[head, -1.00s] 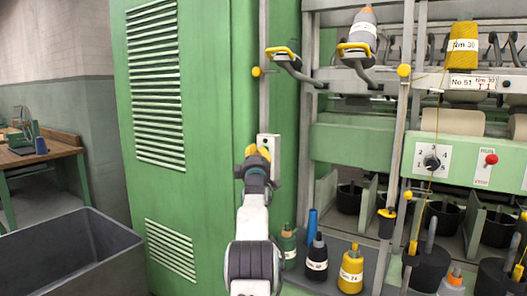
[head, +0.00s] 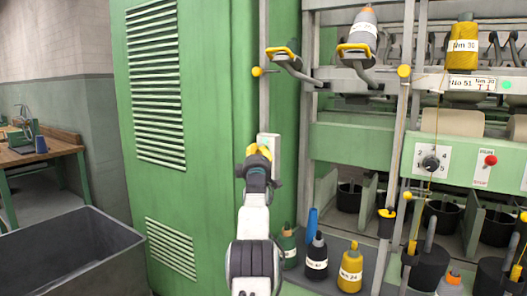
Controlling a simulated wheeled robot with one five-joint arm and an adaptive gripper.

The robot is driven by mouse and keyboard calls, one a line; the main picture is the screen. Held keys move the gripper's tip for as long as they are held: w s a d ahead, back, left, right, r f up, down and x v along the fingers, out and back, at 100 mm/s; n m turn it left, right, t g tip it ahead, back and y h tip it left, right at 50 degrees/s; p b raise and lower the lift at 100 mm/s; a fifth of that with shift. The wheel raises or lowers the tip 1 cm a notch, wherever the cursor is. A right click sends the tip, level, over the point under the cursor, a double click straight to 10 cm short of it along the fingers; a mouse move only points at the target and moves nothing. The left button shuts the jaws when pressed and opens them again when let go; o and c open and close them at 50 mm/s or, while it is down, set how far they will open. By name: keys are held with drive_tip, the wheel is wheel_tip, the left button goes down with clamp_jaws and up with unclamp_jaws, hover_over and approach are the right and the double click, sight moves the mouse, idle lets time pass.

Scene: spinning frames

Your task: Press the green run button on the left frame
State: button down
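A pale button box (head: 274,146) is fixed to the narrow post on the green cabinet's right edge. A faint green patch shows at its top; most of its face is hidden behind my gripper. My gripper (head: 258,151), with yellow fingertips, is raised in front of the box, touching or very near it. The fingertips look close together, but I cannot tell whether they are shut. The frame (head: 350,147) is at right. A small green lamp (head: 507,85) is lit on its rail, beside the "No 51" label.
A red stop button (head: 490,160) and a dial (head: 431,163) sit on the green beam. A grey bin (head: 75,250) stands at left.

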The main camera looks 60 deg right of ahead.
drive_tip(key=shift+a+f+b, duration=0.2)
drive_tip(key=shift+a+b, duration=0.15)
drive_tip(key=shift+b, duration=0.5)
drive_tip(key=shift+a, duration=0.15)
drive_tip(key=shift+a+b, duration=0.3)
drive_tip(key=shift+b, duration=0.45)
drive_tip(key=shift+r, duration=0.1)
